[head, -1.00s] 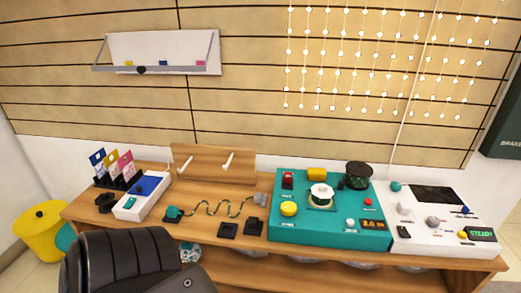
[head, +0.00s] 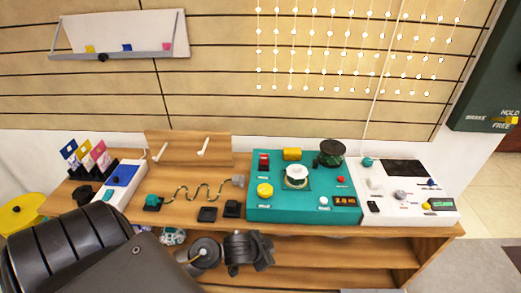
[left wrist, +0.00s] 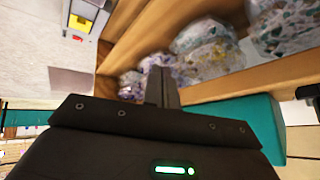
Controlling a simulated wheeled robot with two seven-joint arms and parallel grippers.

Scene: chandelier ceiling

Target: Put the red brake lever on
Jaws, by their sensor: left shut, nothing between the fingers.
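A dark green panel (head: 478,85) at the right edge of the head view carries the words BRAKE, HOLD and FREE. A small yellow part shows beside these words, and the picture edge cuts the panel off. I cannot make out a red brake lever on the visible part. My left gripper (head: 250,252) is low in front of the wooden bench, far left of the panel. In the left wrist view its fingers (left wrist: 160,76) are together and empty, before a shelf with glassy lumps. My right gripper is not in view.
The wooden bench (head: 225,180) bears a teal console (head: 300,211), a white console (head: 395,216), a wavy wire and card holders. Open floor (head: 490,205) shows at the right, below the panel.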

